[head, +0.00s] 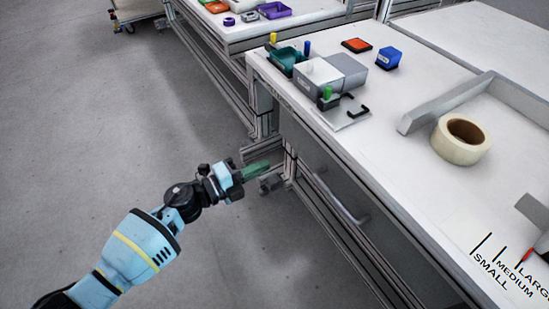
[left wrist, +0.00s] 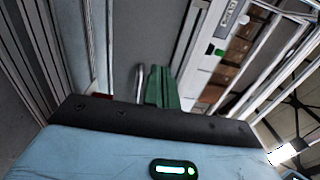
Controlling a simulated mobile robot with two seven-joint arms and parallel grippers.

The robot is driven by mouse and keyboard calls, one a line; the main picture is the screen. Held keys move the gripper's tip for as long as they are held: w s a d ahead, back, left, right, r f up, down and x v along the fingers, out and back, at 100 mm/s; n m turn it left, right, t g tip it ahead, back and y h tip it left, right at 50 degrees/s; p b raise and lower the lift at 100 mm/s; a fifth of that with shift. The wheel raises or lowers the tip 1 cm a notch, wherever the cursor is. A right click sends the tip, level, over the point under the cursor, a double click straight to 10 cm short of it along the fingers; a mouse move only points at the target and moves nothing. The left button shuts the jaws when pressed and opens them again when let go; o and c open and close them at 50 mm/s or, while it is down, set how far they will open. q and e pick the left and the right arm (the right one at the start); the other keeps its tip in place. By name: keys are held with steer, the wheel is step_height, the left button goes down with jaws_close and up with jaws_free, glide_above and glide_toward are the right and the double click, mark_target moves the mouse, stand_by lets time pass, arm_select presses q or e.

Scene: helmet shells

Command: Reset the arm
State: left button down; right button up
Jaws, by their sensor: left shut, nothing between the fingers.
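My left arm comes in from the lower left of the head view, light blue with a yellow band. My left gripper (head: 258,169) has green fingers, which are together and empty. It is out over the floor, beside the front edge of the white worktable (head: 400,181) and below its top, apart from it. In the left wrist view the green fingers (left wrist: 161,88) also show closed, with nothing between them. My right gripper is not in view.
On the worktable stand a grey box (head: 331,76), a teal bin (head: 285,60), a blue box (head: 388,58), an orange tray (head: 356,45) and a tape roll (head: 461,140). A second table (head: 262,29) stands behind. The grey floor (head: 110,130) at left is clear.

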arm_select(q)
steer(key=shift+s+a, duration=0.3)
steer(key=shift+a, duration=0.15)
